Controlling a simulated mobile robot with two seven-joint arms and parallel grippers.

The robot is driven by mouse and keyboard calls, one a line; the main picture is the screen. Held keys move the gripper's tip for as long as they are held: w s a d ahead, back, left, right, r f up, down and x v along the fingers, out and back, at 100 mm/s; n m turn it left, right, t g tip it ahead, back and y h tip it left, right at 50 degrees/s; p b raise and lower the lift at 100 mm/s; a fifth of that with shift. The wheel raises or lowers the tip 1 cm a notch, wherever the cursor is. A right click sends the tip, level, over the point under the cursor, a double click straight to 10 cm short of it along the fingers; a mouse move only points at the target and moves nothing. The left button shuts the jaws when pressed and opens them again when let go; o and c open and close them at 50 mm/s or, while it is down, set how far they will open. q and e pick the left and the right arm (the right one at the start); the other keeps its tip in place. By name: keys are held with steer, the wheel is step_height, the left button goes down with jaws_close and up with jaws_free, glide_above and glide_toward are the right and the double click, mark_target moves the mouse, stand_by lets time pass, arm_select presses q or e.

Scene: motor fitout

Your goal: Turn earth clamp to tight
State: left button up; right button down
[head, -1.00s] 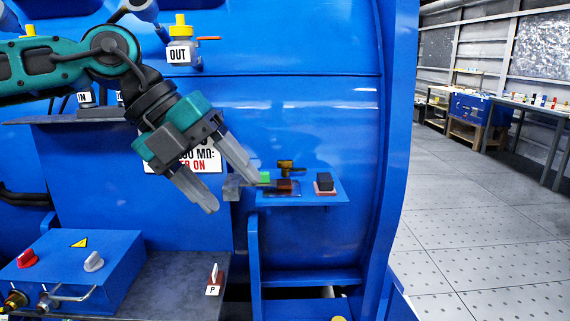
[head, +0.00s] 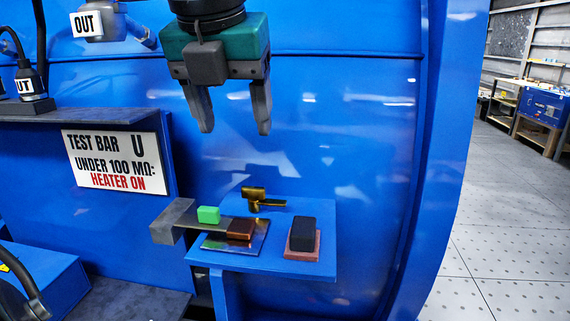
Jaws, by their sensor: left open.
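A brass T-shaped handle (head: 264,199), which looks like the earth clamp's turning part, stands at the back of a small blue shelf (head: 315,225). Its crossbar lies roughly left to right. My left gripper (head: 235,131) hangs above and slightly left of the handle, fingers pointing down, open and empty, clear of everything on the shelf. My right gripper is not in view.
Near the handle are a green block (head: 208,214), a copper block (head: 241,229) on a shiny plate, and a grey bar (head: 175,220) jutting left. A black block on a reddish base (head: 303,235) sits right. A test sign (head: 115,161) is on the left.

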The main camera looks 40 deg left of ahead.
arm_select(q)
steer(key=b, duration=0.1)
glide_toward(253, 187)
step_height(253, 187, down, 2)
steer(key=x, duration=0.5)
steer(key=shift+w+a+f+b, duration=0.2)
steer(key=shift+w+b, duration=0.1)
steer(key=shift+w+a+f, duration=0.1)
steer(key=shift+w+f, duration=0.1)
steer(key=shift+f, duration=0.25)
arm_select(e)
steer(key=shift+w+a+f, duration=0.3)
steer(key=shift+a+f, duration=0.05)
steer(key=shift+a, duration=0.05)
arm_select(q)
steer(key=c, duration=1.1)
steer(key=shift+o, duration=0.2)
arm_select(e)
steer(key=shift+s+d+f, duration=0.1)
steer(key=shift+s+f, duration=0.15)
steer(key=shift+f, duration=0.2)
